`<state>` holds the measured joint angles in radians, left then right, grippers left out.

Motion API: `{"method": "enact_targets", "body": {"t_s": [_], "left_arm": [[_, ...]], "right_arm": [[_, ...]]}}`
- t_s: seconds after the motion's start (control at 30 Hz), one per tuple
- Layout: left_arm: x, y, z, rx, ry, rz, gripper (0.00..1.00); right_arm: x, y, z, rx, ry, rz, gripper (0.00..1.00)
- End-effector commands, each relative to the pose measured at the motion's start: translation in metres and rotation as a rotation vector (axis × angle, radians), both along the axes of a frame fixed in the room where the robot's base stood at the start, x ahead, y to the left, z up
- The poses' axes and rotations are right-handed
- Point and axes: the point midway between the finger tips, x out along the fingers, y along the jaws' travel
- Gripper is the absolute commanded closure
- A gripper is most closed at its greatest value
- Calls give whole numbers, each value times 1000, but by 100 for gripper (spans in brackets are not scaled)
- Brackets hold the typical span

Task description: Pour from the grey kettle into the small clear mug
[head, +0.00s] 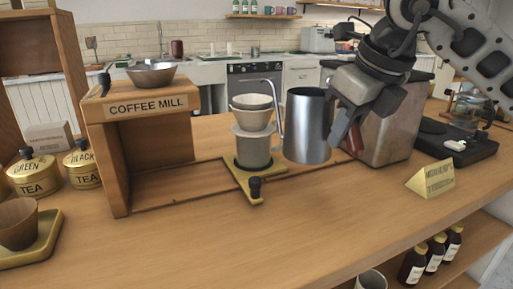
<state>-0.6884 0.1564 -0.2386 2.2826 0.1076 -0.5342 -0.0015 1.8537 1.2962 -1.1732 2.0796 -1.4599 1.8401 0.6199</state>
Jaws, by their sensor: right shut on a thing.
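The grey kettle (306,128) is a metal jug with a thin curved spout on its left side. It looks upright and held at or just above the counter; I cannot tell if it touches. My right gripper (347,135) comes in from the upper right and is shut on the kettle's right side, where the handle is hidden. The spout tip is close to the top of a pale dripper (252,103). A pale cup-like vessel (253,148) stands below the dripper on a brass base. I cannot make out a clearly transparent mug. My left gripper is out of view.
A wooden coffee mill stand (150,108) with a metal bowl (152,73) is on the left. A boxy metal machine (390,130) stands right behind my gripper. A brass sign (431,179) is at the right.

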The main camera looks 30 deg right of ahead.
Motion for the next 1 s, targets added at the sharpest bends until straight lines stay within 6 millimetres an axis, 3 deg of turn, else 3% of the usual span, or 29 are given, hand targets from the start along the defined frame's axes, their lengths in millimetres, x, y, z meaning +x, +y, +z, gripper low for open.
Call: {"method": "enact_targets", "body": {"t_s": [0.63, 1.0], "left_arm": [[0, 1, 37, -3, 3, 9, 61], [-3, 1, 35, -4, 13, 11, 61]], "right_arm": [[0, 0, 49, 2, -4, 1, 100], [0, 0, 50, 1, -3, 1, 100]]}}
